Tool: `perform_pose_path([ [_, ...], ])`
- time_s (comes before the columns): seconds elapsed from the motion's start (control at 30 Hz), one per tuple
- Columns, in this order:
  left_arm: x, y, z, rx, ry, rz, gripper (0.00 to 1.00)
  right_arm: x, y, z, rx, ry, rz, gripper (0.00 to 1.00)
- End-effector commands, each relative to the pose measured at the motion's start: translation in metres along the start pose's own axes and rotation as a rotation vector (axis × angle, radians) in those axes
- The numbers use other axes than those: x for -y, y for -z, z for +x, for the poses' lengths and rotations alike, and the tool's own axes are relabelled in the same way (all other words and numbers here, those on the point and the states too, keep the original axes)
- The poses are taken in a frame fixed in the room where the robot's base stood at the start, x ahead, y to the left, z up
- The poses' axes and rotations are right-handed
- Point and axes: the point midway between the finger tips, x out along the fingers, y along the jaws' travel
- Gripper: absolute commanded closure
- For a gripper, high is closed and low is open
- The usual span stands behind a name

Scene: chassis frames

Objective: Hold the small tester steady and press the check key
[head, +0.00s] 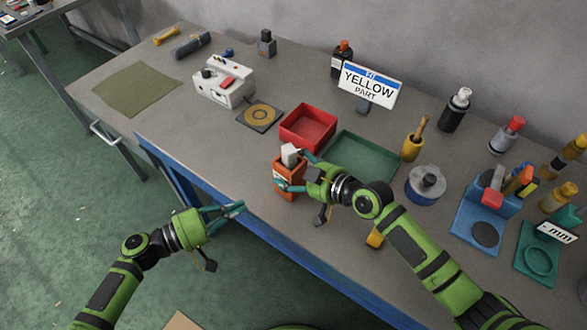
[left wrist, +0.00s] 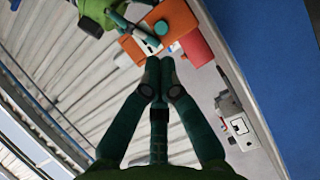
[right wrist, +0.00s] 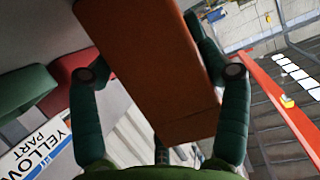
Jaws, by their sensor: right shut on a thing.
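The small tester is an orange block (head: 289,180) with a pale grey-white top, standing near the front edge of the bench. My right gripper (head: 296,178) is shut around its sides. In the right wrist view the tester's orange body (right wrist: 150,65) fills the space between the two fingers. My left gripper (head: 240,208) is shut and empty, left of the tester and apart from it, by the bench's front edge. In the left wrist view the fingertips (left wrist: 160,65) meet, with the tester (left wrist: 172,18) beyond them. I cannot make out the check key clearly.
A red tray (head: 324,142) and a green tray (head: 348,176) lie behind and right of the tester. A sign reading YELLOW PART (head: 385,88) stands behind.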

Motion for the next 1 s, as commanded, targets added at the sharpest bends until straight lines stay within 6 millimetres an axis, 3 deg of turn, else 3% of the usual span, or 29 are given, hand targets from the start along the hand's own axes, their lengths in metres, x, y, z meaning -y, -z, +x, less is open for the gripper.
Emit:
perform_pose_path([
  [0.27,0.015,-0.013,0.008,-0.066,0.066,-0.056,1.0,0.0,-0.004,0.0,0.01,0.0,-0.002,0.64],
  [0.57,0.044,-0.051,0.015,-0.373,0.234,-0.229,1.0,0.0,-0.005,0.0,0.01,0.0,-0.002,0.64],
  [0.73,0.037,-0.064,0.009,-0.607,0.26,-0.294,1.0,0.0,-0.005,0.0,0.011,0.001,-0.002,0.64],
  [1.0,0.005,-0.052,0.003,-0.964,0.3,-0.227,1.0,0.0,-0.005,0.0,0.011,0.001,-0.001,0.64],
])
